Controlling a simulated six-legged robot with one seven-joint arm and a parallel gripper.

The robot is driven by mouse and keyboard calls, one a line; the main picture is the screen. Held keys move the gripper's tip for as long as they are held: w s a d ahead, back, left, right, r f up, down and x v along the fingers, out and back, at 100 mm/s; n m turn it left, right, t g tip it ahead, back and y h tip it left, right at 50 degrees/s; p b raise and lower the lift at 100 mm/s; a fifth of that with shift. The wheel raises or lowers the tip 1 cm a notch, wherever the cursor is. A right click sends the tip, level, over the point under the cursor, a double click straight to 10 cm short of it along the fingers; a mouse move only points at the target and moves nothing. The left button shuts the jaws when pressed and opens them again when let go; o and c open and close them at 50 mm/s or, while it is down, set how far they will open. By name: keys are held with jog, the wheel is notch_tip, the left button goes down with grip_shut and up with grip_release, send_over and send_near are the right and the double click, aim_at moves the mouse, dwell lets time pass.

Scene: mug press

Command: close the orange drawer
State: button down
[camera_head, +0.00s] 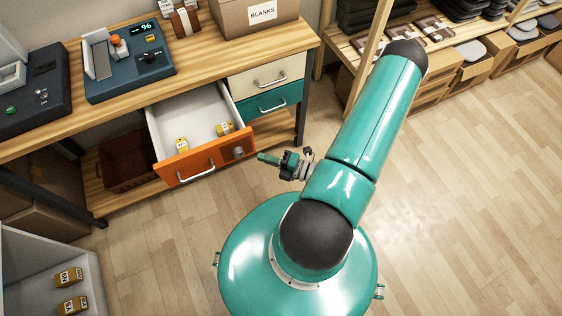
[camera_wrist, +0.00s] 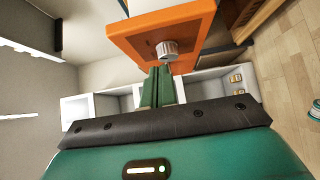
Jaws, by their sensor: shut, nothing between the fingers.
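The orange drawer (camera_head: 204,164) is pulled out under the wooden workbench. Its white inside holds small yellow labelled blocks, one near the front (camera_head: 181,145) and others at the right (camera_head: 224,129). The front has a pale bar handle (camera_head: 197,171) and a round grey knob (camera_head: 238,152) near its right end. My gripper (camera_head: 262,157) is shut and empty, just right of the knob end, in front of the drawer. In the wrist view my gripper's green fingers (camera_wrist: 157,88) lie together near the knob (camera_wrist: 167,48) on the orange front; I cannot tell whether they touch it.
A cream drawer (camera_head: 266,76) and a teal drawer (camera_head: 268,103) beside it are shut. The workbench top (camera_head: 203,71) carries machines and a box marked BLANKS (camera_head: 256,14). A pale bin (camera_head: 40,248) with yellow blocks stands at lower left. The wood floor (camera_head: 460,190) is open at right.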

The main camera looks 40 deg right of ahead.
aim_at(247, 144)
jog(key=w, duration=0.4)
jog(key=shift+w+d, duration=0.2)
jog(key=shift+d, duration=0.15)
jog(key=shift+w, duration=0.15)
jog(key=shift+w+d, duration=0.1)
jog(key=w+d, duration=0.3)
jog(key=w, duration=0.7)
jog(key=w+d, duration=0.3)
jog(key=w, duration=0.6)
jog(key=shift+w+d, duration=0.2)
jog(key=shift+w, duration=0.15)
jog(key=shift+s, duration=0.1)
